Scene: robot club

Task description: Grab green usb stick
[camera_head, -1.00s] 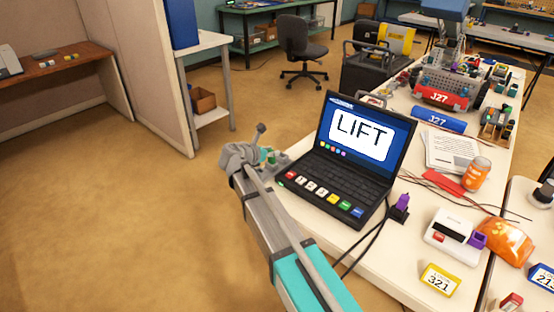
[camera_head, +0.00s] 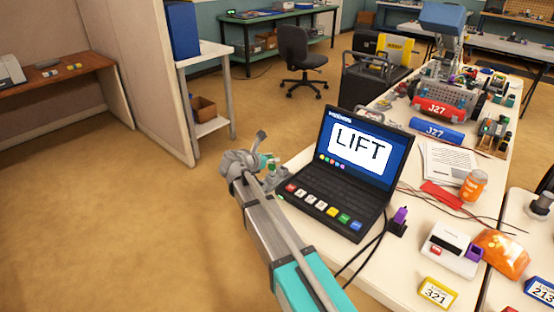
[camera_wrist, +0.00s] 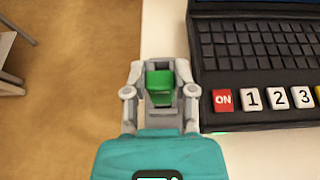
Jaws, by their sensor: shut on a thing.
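My gripper (camera_wrist: 160,95) is shut on a green usb stick (camera_wrist: 160,80) in the wrist view. The stick sits between the two grey fingers, by the left edge of the white table and left of the laptop. In the head view my gripper (camera_head: 266,160) is at the table's left edge beside the laptop. The stick is mostly hidden there behind my arm and gripper, so I cannot tell its exact height.
The black laptop (camera_head: 340,190) shows "LIFT" and has coloured keys along its front. It also shows in the wrist view (camera_wrist: 255,55). A purple usb stick (camera_head: 400,215) and cables lie to its right. Open floor (camera_head: 120,220) is on the left.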

